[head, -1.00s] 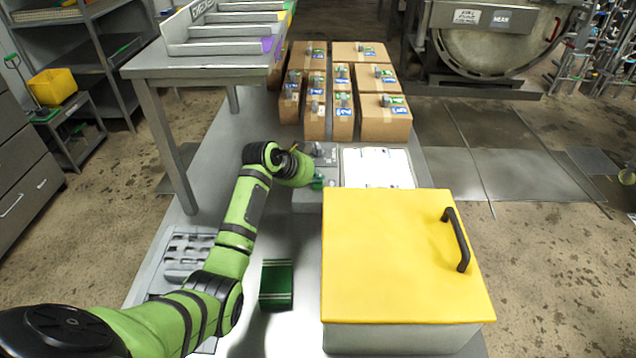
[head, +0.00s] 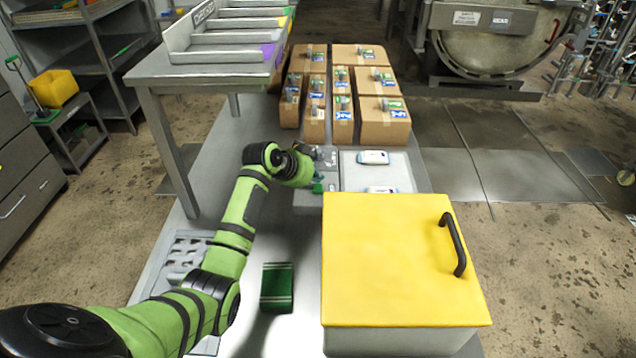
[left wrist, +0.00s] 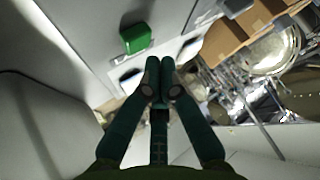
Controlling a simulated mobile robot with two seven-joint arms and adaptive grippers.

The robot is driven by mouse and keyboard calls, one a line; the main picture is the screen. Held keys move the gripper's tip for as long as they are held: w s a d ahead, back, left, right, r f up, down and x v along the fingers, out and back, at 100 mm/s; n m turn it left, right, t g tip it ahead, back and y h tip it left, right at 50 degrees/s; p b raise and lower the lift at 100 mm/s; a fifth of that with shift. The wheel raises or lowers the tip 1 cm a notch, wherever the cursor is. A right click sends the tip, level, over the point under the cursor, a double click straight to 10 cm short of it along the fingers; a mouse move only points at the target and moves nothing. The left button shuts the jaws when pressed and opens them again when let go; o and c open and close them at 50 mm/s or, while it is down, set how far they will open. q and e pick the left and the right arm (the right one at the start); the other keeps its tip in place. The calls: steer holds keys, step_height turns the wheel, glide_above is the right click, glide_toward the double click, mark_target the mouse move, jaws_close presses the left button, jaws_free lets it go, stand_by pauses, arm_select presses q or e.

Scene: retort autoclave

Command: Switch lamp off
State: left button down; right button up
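The lamp panel (head: 350,178) is a flat light-grey plate beyond the yellow-lidded box in the head view. It is dim, and two small white-and-blue items (head: 373,157) lie on it. A small green switch (head: 318,187) sits on the grey unit left of the panel. A green block that looks like this switch shows in the left wrist view (left wrist: 136,38). My left gripper (left wrist: 160,64) has its fingertips together, with nothing seen between them. It is close to the switch; I cannot tell whether it touches. My right gripper is not in view.
A yellow-lidded box (head: 400,260) with a black handle stands in front of the panel. Several cardboard boxes (head: 340,118) stand behind it. A dark green box (head: 277,288) lies near my left arm. A raised table with a tray rack (head: 225,50) stands at the left.

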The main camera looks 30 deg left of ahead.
mark_target(316, 188)
arm_select(q)
steer(key=shift+r, duration=0.1)
step_height(316, 188, up, 6)
steer(key=p, duration=0.5)
stand_by(0.6)
